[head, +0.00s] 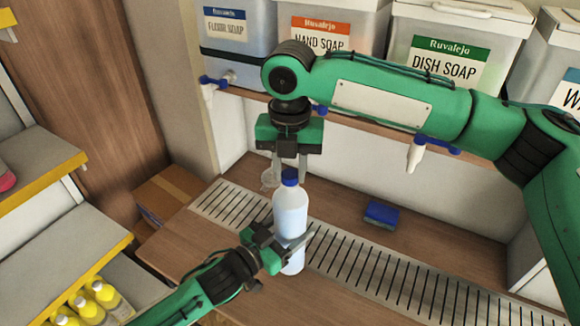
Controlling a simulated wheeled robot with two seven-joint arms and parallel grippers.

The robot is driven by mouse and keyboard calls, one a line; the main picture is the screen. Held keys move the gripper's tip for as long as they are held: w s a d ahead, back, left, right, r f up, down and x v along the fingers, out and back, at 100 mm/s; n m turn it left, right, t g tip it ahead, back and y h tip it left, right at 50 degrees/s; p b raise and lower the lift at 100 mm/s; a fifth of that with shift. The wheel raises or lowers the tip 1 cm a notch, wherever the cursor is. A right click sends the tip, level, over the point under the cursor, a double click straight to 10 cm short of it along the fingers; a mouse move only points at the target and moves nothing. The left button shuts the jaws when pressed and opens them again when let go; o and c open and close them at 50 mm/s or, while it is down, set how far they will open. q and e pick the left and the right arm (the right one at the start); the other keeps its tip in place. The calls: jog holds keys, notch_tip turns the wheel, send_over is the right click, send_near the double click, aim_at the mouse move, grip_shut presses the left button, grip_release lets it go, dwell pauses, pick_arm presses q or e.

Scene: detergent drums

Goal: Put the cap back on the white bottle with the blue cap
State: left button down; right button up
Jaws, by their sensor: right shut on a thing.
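The white bottle (290,215) stands upright on the slatted drain strip. The blue cap (290,176) is at the top of its neck, with no clear gap visible between them; I cannot tell whether it is seated. My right gripper (289,174) points down from above, its fingers shut on the cap. My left gripper (286,243) reaches in from the lower left at the bottle's lower body. One finger crosses the bottle's front; the other is partly hidden, so its grip is unclear.
Soap drums, one marked dish soap (440,62), stand on the shelf behind, with taps below its edge. A blue sponge (381,214) lies right of the bottle. Yellow bottles (105,293) fill the lower left shelf. The drain strip (400,280) to the right is clear.

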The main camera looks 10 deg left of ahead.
jog(key=m, duration=0.6)
jog(key=shift+m, duration=0.3)
jog(key=m, duration=0.6)
jog(key=o, duration=1.1)
jog(key=shift+r, duration=2.25)
jog(key=shift+c, duration=0.3)
